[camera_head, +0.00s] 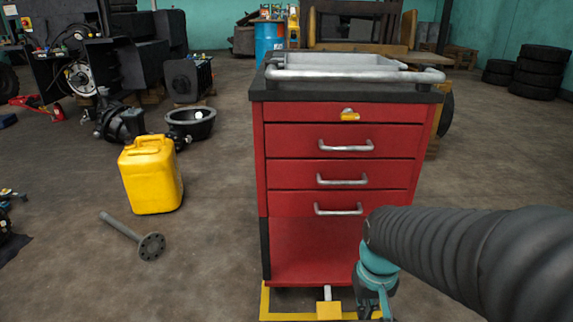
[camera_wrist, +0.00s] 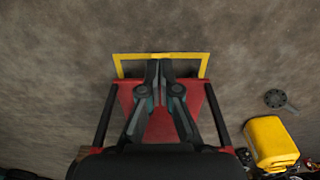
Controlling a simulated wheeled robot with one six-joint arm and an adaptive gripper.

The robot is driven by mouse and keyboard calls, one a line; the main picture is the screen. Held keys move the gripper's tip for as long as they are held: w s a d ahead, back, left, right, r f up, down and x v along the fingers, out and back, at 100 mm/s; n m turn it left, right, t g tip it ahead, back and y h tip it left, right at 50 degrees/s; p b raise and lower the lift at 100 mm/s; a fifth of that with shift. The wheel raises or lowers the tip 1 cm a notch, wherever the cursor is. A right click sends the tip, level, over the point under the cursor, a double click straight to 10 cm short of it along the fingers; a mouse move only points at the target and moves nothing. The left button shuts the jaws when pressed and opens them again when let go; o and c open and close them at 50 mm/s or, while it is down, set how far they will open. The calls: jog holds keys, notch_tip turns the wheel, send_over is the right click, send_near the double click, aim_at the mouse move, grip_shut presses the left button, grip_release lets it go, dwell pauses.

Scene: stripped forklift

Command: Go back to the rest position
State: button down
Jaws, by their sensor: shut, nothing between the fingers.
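My gripper (camera_wrist: 160,70) is shut and empty, its two fingers together in the middle of the wrist view. In the head view my gripper (camera_head: 376,296) hangs at the bottom, in front of the lower right of the red tool cart (camera_head: 290,245). Its fingertips are cut off or hard to make out there. The wrist view shows the fingers over the red cart (camera_wrist: 121,100) and its yellow base frame (camera_wrist: 131,57). I cannot tell whether they touch it. My dark ribbed arm comes in from the right.
A yellow canister (camera_head: 150,178) and a flanged shaft (camera_head: 135,238) are on the floor left of the cart. Machine parts (camera_head: 125,70) stand behind them. Stacked tires (camera_head: 540,72) are at the far right. Floor right of the cart looks clear.

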jog(key=s+r+t+p, duration=0.2)
jog(key=s+r+t, duration=0.2)
jog(key=r, duration=0.9)
jog(key=shift+s+r+t, duration=0.35)
jog(key=shift+s+t, duration=0.05)
jog(key=shift+s, duration=0.85)
jog(key=shift+d, duration=0.1)
